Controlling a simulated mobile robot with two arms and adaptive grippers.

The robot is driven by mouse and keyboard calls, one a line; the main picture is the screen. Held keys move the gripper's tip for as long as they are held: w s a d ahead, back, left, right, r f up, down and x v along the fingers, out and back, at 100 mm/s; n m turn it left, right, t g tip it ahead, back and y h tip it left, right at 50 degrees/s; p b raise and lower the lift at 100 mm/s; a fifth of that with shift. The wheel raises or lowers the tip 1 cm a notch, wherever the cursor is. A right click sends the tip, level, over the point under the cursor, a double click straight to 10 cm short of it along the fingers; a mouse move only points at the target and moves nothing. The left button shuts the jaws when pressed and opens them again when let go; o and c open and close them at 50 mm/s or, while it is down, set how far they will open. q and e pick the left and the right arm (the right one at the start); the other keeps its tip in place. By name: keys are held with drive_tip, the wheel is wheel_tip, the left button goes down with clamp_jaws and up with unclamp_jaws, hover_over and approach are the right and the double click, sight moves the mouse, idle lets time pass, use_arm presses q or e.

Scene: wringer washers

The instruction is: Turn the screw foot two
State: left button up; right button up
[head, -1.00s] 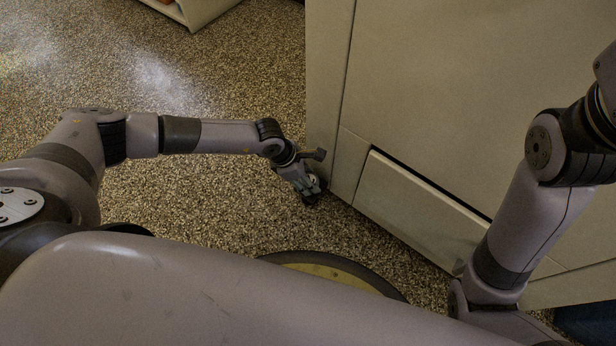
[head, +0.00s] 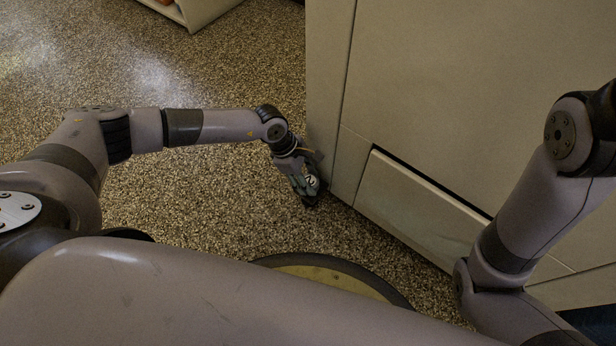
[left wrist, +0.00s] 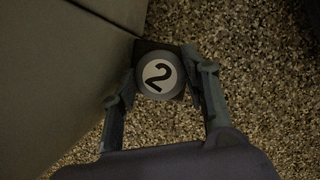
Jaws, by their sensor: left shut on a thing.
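The screw foot two (left wrist: 158,76) shows in the left wrist view as a round grey piece with a white disc and a dark "2". It sits on a dark square block at the lower corner of the washer cabinet. My left gripper (left wrist: 156,88) has one finger on each side of it and is shut on it. In the head view the screw foot (head: 312,182) is small, and my left gripper (head: 309,194) is low by the cabinet's corner. My right arm is at the right; its gripper is not in view.
The beige washer cabinet (head: 430,90) fills the right side, with a low panel (head: 415,205) and a dark slot above it. Speckled floor (head: 220,190) lies open to the left. Another pale cabinet (head: 195,12) stands at the top left.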

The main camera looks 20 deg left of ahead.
use_arm(q)
drive_tip(key=o, duration=1.1)
drive_tip(key=shift+o, duration=0.2)
drive_tip(key=shift+w+r, duration=0.1)
drive_tip(key=shift+a+r, duration=0.15)
drive_tip(key=shift+r, duration=0.15)
drive_tip(key=v, duration=0.7)
drive_tip(key=shift+s, duration=0.3)
